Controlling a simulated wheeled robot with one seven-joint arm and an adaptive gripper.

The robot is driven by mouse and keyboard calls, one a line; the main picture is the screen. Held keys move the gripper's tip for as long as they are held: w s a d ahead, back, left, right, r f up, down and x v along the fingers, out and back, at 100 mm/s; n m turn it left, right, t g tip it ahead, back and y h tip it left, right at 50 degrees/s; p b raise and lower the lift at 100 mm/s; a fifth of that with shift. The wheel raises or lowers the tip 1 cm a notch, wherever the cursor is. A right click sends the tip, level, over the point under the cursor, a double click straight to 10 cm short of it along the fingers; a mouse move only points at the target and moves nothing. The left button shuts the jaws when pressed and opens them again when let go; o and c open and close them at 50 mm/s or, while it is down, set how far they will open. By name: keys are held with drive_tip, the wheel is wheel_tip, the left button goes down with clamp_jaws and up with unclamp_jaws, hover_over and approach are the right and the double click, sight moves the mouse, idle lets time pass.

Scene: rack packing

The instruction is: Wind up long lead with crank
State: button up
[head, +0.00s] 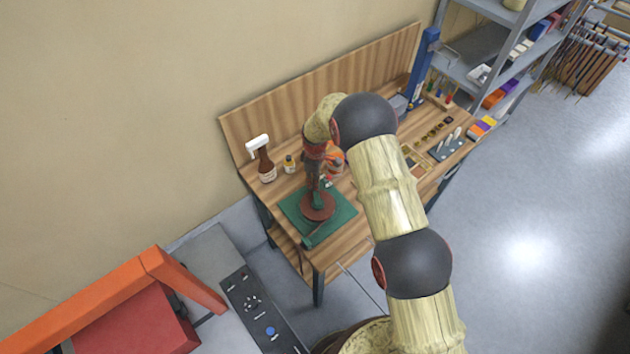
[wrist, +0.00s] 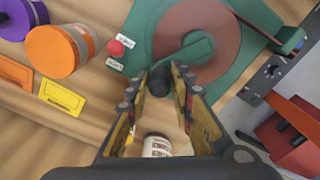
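The reel is a brown-red disc (head: 318,207) on a green base (head: 333,226) on the workbench; the disc also shows in the wrist view (wrist: 222,22). A green crank arm (wrist: 193,51) reaches from its middle to a dark upright knob (wrist: 160,82). My gripper (wrist: 161,78) is over the base, with the knob between its fingertips. Any gap between pads and knob is too small to make out. In the head view my arm hides part of the reel. A dark strand, perhaps the lead, hangs near the bench's front edge (head: 302,262).
A red button (wrist: 116,48) sits on the base's corner. Orange (wrist: 58,50) and purple (wrist: 22,14) spools stand nearby. A labelled white container (wrist: 157,146) shows below the fingers. A spray bottle (head: 266,168) and small bottle (head: 290,164) stand behind the reel. Shelves are at right.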

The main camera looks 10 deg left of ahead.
clamp_jaws()
idle(0.4)
drive_tip(key=shift+d+b, duration=0.1)
drive_tip(key=shift+b, duration=0.3)
